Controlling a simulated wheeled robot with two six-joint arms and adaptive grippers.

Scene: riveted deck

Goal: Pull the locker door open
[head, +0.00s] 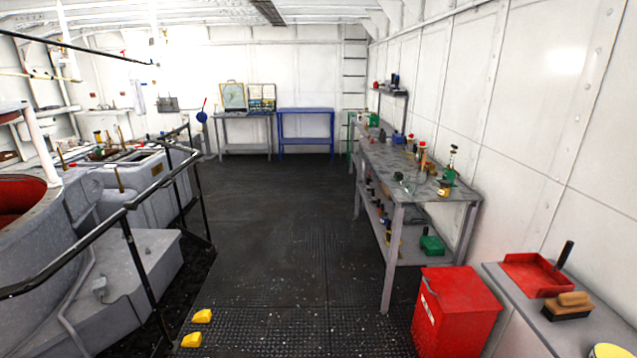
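A red box-shaped locker (467,306) stands on the deck at the lower right, between the long grey workbench and a nearer grey surface. A small handle-like part (429,285) and a pale label show on its left-facing side, which looks like the door. That side appears closed flush with the body. The lower part of the locker is cut off by the picture's bottom edge. Neither of my grippers shows in the head view.
A grey workbench (400,168) with tools runs along the right wall. A nearer surface (597,331) holds a red dustpan (535,276) and a brush (567,308). Yellow blocks (202,316) lie on the deck. A black railing (130,240) borders machinery at left. The middle deck is clear.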

